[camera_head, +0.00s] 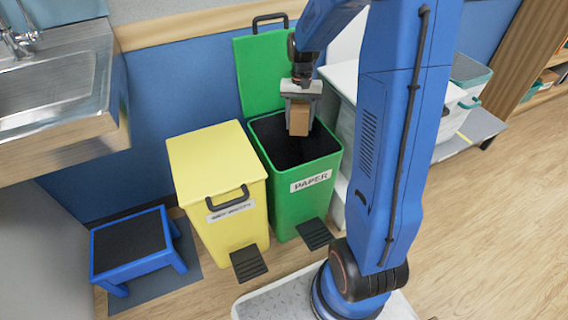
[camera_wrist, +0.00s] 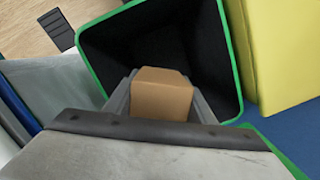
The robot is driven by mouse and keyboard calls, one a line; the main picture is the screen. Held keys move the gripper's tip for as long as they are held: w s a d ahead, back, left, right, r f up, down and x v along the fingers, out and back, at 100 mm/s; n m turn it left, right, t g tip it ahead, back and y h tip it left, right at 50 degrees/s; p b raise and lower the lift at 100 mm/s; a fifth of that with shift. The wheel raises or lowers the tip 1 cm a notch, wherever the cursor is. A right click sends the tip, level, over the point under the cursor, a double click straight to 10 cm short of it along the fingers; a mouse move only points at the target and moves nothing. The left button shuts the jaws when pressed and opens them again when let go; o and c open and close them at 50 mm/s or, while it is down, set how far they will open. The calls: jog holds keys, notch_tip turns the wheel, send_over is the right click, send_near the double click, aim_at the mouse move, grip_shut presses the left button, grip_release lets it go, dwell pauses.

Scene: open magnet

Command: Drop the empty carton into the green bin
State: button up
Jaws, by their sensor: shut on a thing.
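The brown carton (camera_head: 299,118) is held between the fingers of my gripper (camera_head: 300,100), over the opening of the green bin (camera_head: 290,205). The bin is labelled PAPER, and its green lid (camera_head: 262,75) stands open at the back. In the wrist view the carton (camera_wrist: 161,95) sits between the two grey fingers, with the bin's dark inside beyond it and the green rim (camera_wrist: 88,62) around it. My gripper is shut on the carton. The carton's lower end is near rim height; its exact depth is hard to tell.
A shut yellow bin (camera_head: 215,165) stands close at the left of the green bin. A blue step stool (camera_head: 130,245) and a steel sink (camera_head: 55,85) are further left. A white cabinet (camera_head: 345,85) stands at the right. The wooden floor is clear at the right.

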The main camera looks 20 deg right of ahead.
aim_at(299, 133)
jog(key=shift+f, duration=2.9)
jog(key=o, duration=1.1)
jog(key=r, duration=0.5)
jog(key=w+r, duration=0.1)
jog(key=r, duration=0.5)
jog(key=w+d+r, duration=0.1)
jog(key=r, duration=0.4)
jog(key=shift+d+r, duration=0.1)
jog(key=shift+r, duration=0.25)
jog(key=shift+w+r, duration=0.1)
jog(key=shift+r, duration=0.15)
